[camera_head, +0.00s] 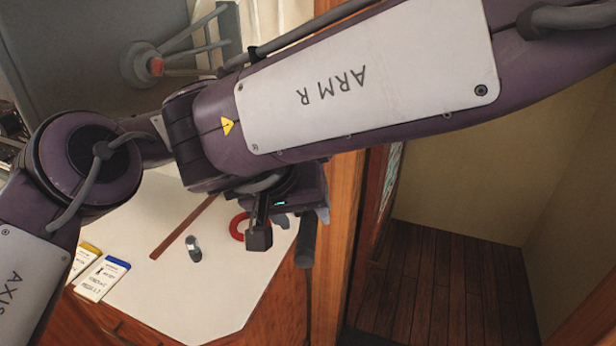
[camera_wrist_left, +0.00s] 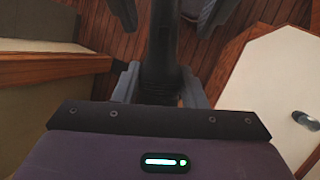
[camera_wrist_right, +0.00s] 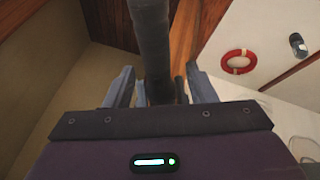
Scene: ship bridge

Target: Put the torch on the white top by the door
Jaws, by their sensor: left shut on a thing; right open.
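The torch is a dark cylinder. In the left wrist view it (camera_wrist_left: 160,45) stands between the fingers of my left gripper (camera_wrist_left: 160,88), which is shut on it. In the right wrist view the torch (camera_wrist_right: 150,35) runs between the spread fingers of my right gripper (camera_wrist_right: 160,88); contact cannot be told. In the head view the torch (camera_head: 306,245) hangs near the right edge of the white top (camera_head: 215,295), partly hidden by gripper parts. My right arm hides most of both grippers there. The top is also in the left wrist view (camera_wrist_left: 275,75).
On the white top lie a red ring (camera_head: 237,228), a small grey cylinder (camera_head: 194,249), a brown strip (camera_head: 184,228) and cards with yellow and blue edges (camera_head: 104,278). A wooden post (camera_head: 347,220) stands right of it. Dark plank floor (camera_head: 450,290) is clear beyond.

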